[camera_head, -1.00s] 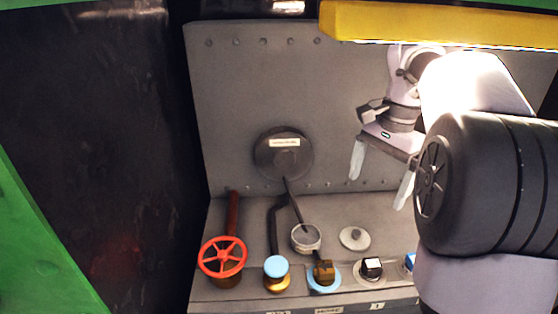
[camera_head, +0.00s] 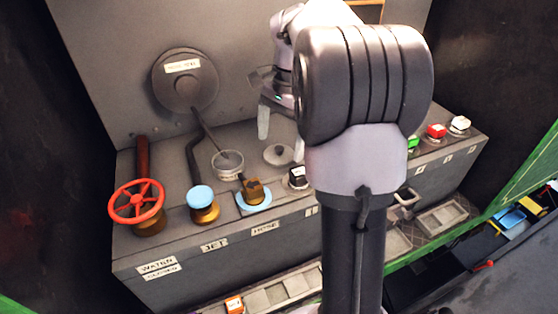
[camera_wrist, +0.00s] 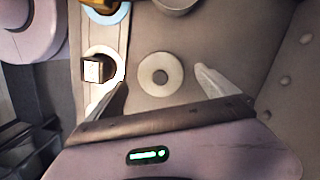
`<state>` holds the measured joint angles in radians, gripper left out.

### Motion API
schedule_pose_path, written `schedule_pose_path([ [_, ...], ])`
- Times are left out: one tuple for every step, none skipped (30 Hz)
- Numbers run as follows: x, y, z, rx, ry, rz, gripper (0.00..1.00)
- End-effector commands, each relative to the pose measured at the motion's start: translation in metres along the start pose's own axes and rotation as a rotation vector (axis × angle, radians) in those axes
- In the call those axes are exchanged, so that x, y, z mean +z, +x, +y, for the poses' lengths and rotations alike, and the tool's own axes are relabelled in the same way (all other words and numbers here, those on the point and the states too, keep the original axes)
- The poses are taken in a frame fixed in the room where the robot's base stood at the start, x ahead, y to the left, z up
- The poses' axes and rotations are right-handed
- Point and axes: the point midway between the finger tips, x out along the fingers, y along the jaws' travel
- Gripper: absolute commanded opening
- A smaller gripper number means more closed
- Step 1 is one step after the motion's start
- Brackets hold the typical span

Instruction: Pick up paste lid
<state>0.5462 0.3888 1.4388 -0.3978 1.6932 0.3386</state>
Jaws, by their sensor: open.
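The paste lid, seemingly the flat grey disc with a small round centre (camera_head: 278,155), lies on the grey ledge to the right of a round open-looking pot (camera_head: 228,164). In the wrist view the lid (camera_wrist: 160,74) is seen from above, between the two pale fingers. My gripper (camera_head: 281,138) is open and empty, its fingers just above and around the lid in the picture. In the wrist view my gripper (camera_wrist: 161,80) has a finger on each side of the lid, with gaps. Whether the fingertips are level with the lid cannot be told.
A red valve wheel (camera_head: 137,201), a blue-topped knob (camera_head: 202,201) and a brass fitting on a blue ring (camera_head: 254,192) line the ledge's front. A black-and-white block (camera_head: 298,177) stands close to the lid. The back panel carries a round cover (camera_head: 185,80).

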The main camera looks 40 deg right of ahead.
Motion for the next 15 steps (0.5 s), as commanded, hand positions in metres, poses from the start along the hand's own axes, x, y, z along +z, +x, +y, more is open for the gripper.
schedule_pose_path([
  [-0.0005, 0.0146, 0.0004, 0.001, 0.001, -0.001, 0.97],
  [-0.0004, 0.0177, 0.0005, 0.000, 0.001, -0.001, 0.97],
  [-0.0004, 0.0190, 0.0005, 0.000, 0.001, 0.000, 0.97],
  [-0.0003, 0.0183, 0.0004, 0.000, 0.001, 0.000, 0.97],
  [-0.0002, 0.0171, 0.0004, 0.000, 0.001, 0.001, 0.97],
  [-0.0001, 0.0162, 0.0003, -0.001, 0.001, 0.001, 0.97],
  [0.0000, 0.0159, 0.0003, -0.001, 0.001, 0.001, 0.97],
  [0.0000, 0.0158, 0.0003, 0.000, 0.001, 0.000, 0.97],
  [0.0000, 0.0156, 0.0003, -0.001, 0.001, 0.000, 0.89],
  [0.0000, 0.0156, 0.0003, 0.000, 0.001, 0.000, 0.83],
  [0.0000, 0.0156, 0.0003, 0.000, 0.001, 0.000, 0.77],
  [0.0000, 0.0155, 0.0003, 0.000, 0.001, 0.000, 0.69],
  [0.0000, 0.0155, 0.0003, 0.000, 0.001, 0.000, 0.63],
  [0.0000, 0.0155, 0.0003, 0.000, 0.001, 0.000, 0.58],
  [0.0000, 0.0156, 0.0003, 0.000, 0.001, 0.000, 0.50],
])
